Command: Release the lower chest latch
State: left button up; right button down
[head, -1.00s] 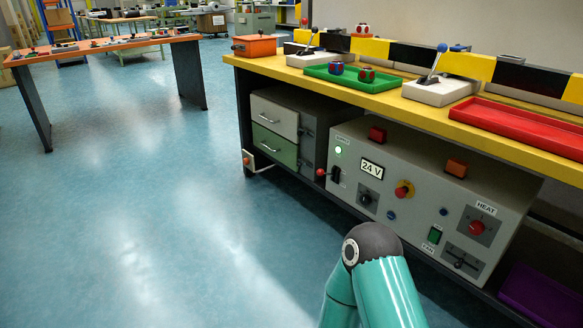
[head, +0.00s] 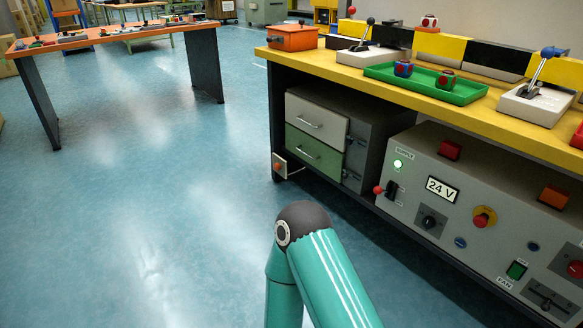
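The chest (head: 362,112) stands under the yellow-topped bench. It has a white upper drawer (head: 316,121) and a green lower drawer (head: 314,154), each with a handle. Small dark latches sit at the right edge of the drawers: an upper one (head: 354,143) and a lower one (head: 350,174). They are too small to tell whether they are fastened. Both drawers look shut. Neither of my grippers is in view; only a teal link of one of my arms shows at the bottom middle, apart from the chest.
A grey control box (head: 466,205) with a 24 V display stands right of the chest. A green tray (head: 425,84) and an orange box (head: 292,38) sit on the bench top (head: 400,88). An orange table (head: 120,38) stands at the left. The blue floor before the chest is clear.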

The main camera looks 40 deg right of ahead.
aim_at(344, 176)
jog(key=z, duration=0.05)
jog(key=i, duration=1.3)
jog(key=z, duration=0.95)
jog(key=i, duration=0.8)
jog(key=z, duration=0.45)
jog(key=k, duration=0.95)
jog(key=z, duration=0.2)
jog(key=i, duration=0.95)
jog(key=u, duration=0.1)
